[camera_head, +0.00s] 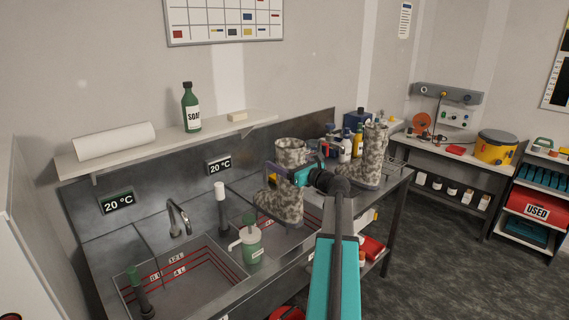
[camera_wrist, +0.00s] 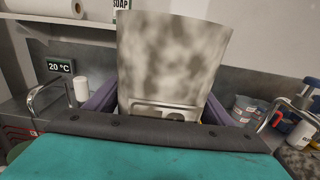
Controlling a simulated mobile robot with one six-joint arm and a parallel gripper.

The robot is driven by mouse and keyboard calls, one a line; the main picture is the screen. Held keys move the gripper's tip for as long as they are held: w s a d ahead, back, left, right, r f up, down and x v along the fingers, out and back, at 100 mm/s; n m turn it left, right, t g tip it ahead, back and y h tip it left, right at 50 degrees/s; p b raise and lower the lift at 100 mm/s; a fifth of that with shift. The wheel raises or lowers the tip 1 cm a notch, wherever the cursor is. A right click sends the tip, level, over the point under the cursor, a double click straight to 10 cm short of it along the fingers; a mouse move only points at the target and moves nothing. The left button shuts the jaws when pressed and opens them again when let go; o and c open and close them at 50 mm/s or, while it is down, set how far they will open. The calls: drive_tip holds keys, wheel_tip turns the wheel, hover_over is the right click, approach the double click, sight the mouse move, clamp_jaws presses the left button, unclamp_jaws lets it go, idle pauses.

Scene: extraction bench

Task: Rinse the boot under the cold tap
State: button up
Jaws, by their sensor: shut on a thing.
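My gripper (camera_head: 290,176) is shut on a mottled grey-brown boot (camera_head: 280,206), which hangs roughly upright over the right basin (camera_head: 283,240). In the wrist view the boot's shaft (camera_wrist: 172,60) fills the middle between the purple fingers. A second, similar boot (camera_head: 364,172) stands on the bench to the right. A curved metal tap (camera_head: 178,216) stands behind the left basin (camera_head: 190,280). In the wrist view, one tap (camera_wrist: 48,92) shows at the left and another (camera_wrist: 292,106) at the right. Two displays, left (camera_head: 116,201) and right (camera_head: 219,166), read 20 °C.
A green-and-white jug (camera_head: 250,245) and a white cylinder (camera_head: 221,205) stand between the basins. A green-topped dark object (camera_head: 138,290) is in the left basin. A shelf above holds a soap bottle (camera_head: 191,108) and paper roll (camera_head: 114,141). Bottles (camera_head: 346,148) crowd the bench's right end.

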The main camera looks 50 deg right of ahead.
drive_tip(key=shift+r, duration=0.15)
drive_tip(key=shift+f+b, duration=4.65)
drive_tip(key=shift+f, duration=3.5)
drive_tip(key=shift+d+r, duration=0.15)
drive_tip(key=shift+d, duration=0.25)
drive_tip(key=s+d+p, duration=0.1)
drive_tip(key=d, duration=1.1)
drive_tip(key=shift+d+p, duration=0.3)
drive_tip(key=shift+d, duration=0.4)
drive_tip(key=shift+a, duration=0.1)
